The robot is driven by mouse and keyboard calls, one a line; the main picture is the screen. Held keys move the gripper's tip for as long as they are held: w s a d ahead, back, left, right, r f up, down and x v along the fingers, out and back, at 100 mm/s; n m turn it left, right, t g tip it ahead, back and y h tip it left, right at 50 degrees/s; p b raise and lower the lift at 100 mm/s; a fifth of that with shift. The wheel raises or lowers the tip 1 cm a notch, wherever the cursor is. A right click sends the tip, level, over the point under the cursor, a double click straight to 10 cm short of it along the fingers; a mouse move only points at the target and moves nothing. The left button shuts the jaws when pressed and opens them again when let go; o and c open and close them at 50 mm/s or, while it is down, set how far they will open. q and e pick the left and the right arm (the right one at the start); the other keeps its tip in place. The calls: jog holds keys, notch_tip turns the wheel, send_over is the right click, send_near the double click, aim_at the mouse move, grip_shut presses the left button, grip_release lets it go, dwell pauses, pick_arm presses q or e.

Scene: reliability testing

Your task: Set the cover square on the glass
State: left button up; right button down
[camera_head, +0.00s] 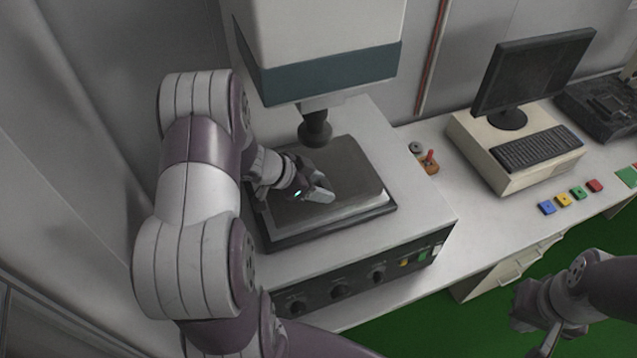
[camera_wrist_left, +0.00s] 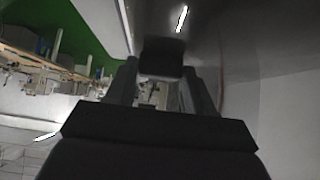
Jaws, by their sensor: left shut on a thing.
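The dark grey cover (camera_head: 350,168) lies over the black-framed bed of the testing machine. My left gripper (camera_head: 318,194) is at its upper face, shut on the cover; the exact grip point is hard to see. A pale strip, seemingly the glass (camera_head: 372,203), shows under the cover's front right edge. The cover looks turned a little against the black frame (camera_head: 285,239). In the left wrist view, a dark block (camera_wrist_left: 162,58) sits between my fingers, and I cannot tell which part it is. My right gripper (camera_head: 530,315) is at the lower right, away from the bench, its jaws unclear.
The machine's dark nozzle (camera_head: 315,130) hangs close above the cover's back, under the big white head (camera_head: 320,40). A small red lever (camera_head: 430,160), a monitor (camera_head: 530,75) with keyboard (camera_head: 537,148) and several coloured buttons (camera_head: 563,200) stand to the right.

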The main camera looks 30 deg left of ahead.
pick_arm(q)
jog(key=shift+a, duration=0.1)
jog(key=o, duration=1.3)
jog(key=shift+d, duration=0.2)
jog(key=shift+r, duration=0.1)
jog(key=b+v, duration=0.1)
jog(key=v, duration=1.1)
jog(key=shift+s, duration=0.1)
